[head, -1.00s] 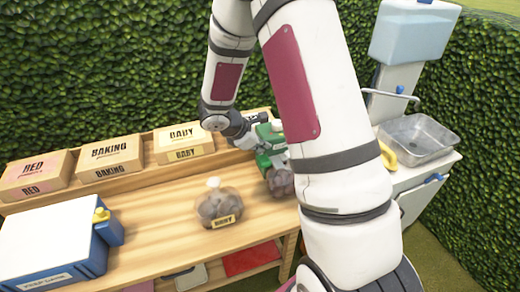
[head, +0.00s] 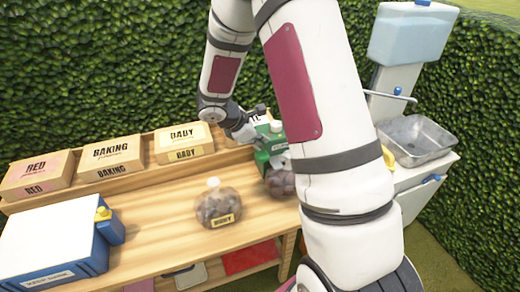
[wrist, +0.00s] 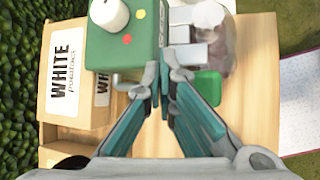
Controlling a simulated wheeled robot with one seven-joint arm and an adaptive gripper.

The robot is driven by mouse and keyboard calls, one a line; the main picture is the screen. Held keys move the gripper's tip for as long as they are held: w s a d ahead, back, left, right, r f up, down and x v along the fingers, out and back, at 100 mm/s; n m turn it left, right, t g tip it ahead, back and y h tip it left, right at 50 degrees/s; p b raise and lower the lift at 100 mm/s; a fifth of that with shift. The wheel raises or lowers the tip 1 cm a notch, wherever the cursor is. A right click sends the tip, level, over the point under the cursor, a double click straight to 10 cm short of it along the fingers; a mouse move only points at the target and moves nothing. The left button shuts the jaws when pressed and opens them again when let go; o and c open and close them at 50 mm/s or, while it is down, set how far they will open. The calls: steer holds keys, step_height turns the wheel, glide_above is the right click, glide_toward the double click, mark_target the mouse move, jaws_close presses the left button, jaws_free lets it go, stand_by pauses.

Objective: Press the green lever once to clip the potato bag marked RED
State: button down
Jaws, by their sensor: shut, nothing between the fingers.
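The green clipping machine (head: 268,141) stands at the right end of the wooden bench, partly behind my arm. In the wrist view the machine (wrist: 128,40) shows a white knob, a red dot and a yellow dot. A green lever-like piece (wrist: 208,88) shows just right of my fingers. A clear bag of dark potatoes (head: 281,184) sits at the machine, and part of it shows in the wrist view (wrist: 212,35); its label cannot be read. My gripper (wrist: 167,78) is shut and empty, with its fingertips close beside the machine; contact with the lever cannot be told.
A bag marked BABY (head: 218,208) stands on the bench. Boxes marked RED (head: 36,175), BAKING (head: 110,157) and BABY (head: 184,143) line the back shelf, with a WHITE box (wrist: 70,70) beside the machine. A blue cooler (head: 55,245) is at left, a metal sink (head: 418,140) at right.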

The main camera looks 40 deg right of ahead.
steer(key=shift+w+r, duration=0.1)
steer(key=shift+r, duration=0.15)
steer(key=shift+w+d+r+p, duration=0.1)
steer(key=shift+w+r+p, duration=0.15)
steer(key=shift+r, duration=0.55)
steer(key=shift+w+d+r+p, duration=0.1)
steer(key=shift+r+p, duration=0.2)
steer(key=shift+r, duration=0.45)
steer(key=shift+w+r+p, duration=0.2)
steer(key=shift+r+p, duration=0.1)
steer(key=shift+r, duration=0.5)
step_height(320, 180, up, 8)
steer(key=m, duration=0.3)
glide_above(258, 149)
steer(key=s+a, duration=0.3)
steer(key=s, duration=0.1)
steer(key=s+a+r+m+t+y, duration=0.1)
steer(key=s+a+r+m+y, duration=0.2)
steer(key=s+r, duration=0.35)
steer(key=s+a+r+m+t+y, duration=0.2)
steer(key=s+a+r+m, duration=0.1)
steer(key=s+a, duration=0.4)
steer(key=s+a+r+m+t+y, duration=0.1)
steer(key=s+a+r+m+y, duration=0.1)
steer(key=s+a, duration=0.5)
steer(key=s+r+m, duration=0.1)
steer(key=s+m, duration=0.1)
steer(key=shift+r+m+t+y, duration=0.4)
